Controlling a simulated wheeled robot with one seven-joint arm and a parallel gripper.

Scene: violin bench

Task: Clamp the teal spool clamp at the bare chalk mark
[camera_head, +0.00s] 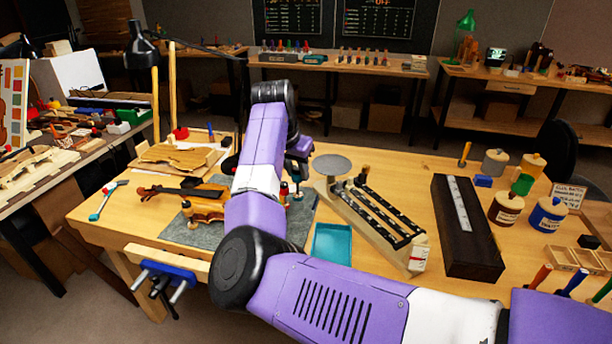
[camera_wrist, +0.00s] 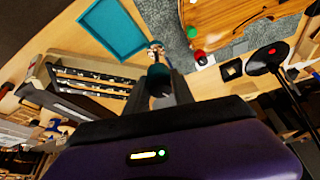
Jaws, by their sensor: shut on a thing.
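In the wrist view my gripper (camera_wrist: 161,84) is shut on the teal spool clamp (camera_wrist: 159,70), whose dark teal end and pale screw tip show between the fingers. In the head view my gripper (camera_head: 298,165) is partly behind my arm, above the right end of the violin (camera_head: 205,205). The violin lies on a grey mat, and its body (camera_wrist: 232,20) also shows in the wrist view. A red-ended clamp (camera_wrist: 199,56) and a green one (camera_wrist: 192,33) stand at the violin's edge. I cannot make out the bare chalk mark.
An empty teal tray (camera_head: 333,243) lies right of the mat. A rack with dark rails (camera_head: 375,215) and a long dark case (camera_head: 466,235) stand further right. Jars (camera_head: 506,207) stand at the right edge. A blue vise (camera_head: 168,270) is on the front edge.

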